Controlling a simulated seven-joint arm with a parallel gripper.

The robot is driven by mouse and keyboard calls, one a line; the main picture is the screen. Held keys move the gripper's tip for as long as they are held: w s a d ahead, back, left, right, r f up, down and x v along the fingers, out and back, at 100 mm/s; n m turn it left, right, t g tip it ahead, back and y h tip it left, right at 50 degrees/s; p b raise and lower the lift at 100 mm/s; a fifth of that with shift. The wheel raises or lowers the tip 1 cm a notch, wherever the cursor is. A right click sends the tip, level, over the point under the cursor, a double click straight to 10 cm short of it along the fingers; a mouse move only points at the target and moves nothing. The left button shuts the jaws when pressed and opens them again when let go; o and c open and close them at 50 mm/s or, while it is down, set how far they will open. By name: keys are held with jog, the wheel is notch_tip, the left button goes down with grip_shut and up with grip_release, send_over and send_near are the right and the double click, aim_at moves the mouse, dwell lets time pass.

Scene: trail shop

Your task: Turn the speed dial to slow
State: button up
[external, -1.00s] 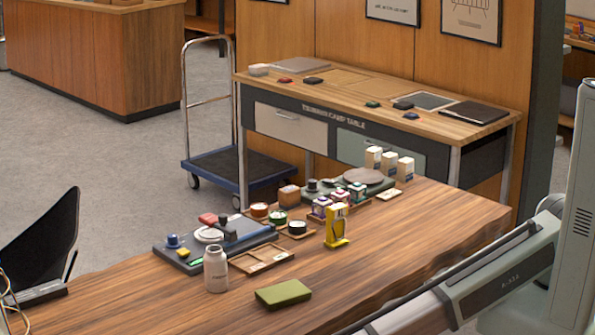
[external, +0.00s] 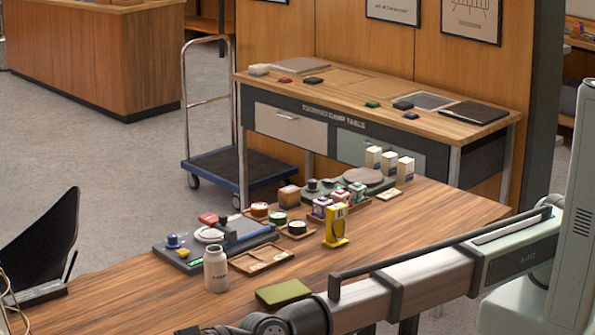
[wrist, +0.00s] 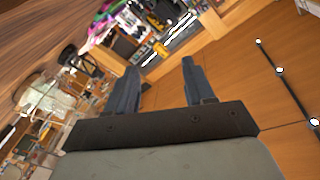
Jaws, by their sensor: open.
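A dark grey device (external: 225,245) lies on the near wooden table. It carries a blue knob (external: 172,240), a small yellow knob (external: 183,253), a pale round disc (external: 209,235) and a red-and-dark lever-like part (external: 222,224). A second grey device with a round plate (external: 363,176) and a black knob (external: 312,184) stands farther back. I cannot tell which knob is the speed dial; no markings are readable. My gripper (wrist: 160,68) is open and empty in the wrist view, pointing away from these devices. In the external view its fingers are out of frame below.
A white jar (external: 215,270), a wooden tray (external: 262,260), a green box (external: 283,292) and a yellow stand (external: 336,225) are on the near table (external: 400,235). Small boxes and round tins crowd behind. The table's right side is mostly clear.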

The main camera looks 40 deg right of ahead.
jog(key=w+r, duration=0.5)
jog(key=w+d+f+t+h, duration=0.1)
jog(key=w+d+h, duration=0.1)
jog(key=w+d, duration=0.65)
jog(key=w+d+f+t+h, duration=0.1)
jog(key=w+d+t, duration=0.15)
jog(key=w, duration=1.15)
jog(key=w+d+f+n+h, duration=0.1)
jog(key=w+d+f+h, duration=0.15)
jog(key=w+d, duration=1)
jog(key=w+d+f+h, duration=0.1)
jog(key=w+d+h, duration=0.2)
jog(key=w+d, duration=1)
jog(key=g+h, duration=0.4)
jog(key=h, duration=0.2)
send_over(313, 180)
jog(key=s+d, duration=0.4)
notch_tip(313, 180, down, 4)
jog(key=r, duration=0.1)
jog(key=x, duration=1.3)
jog(key=shift+a+f, duration=0.2)
jog(key=shift+a, duration=0.05)
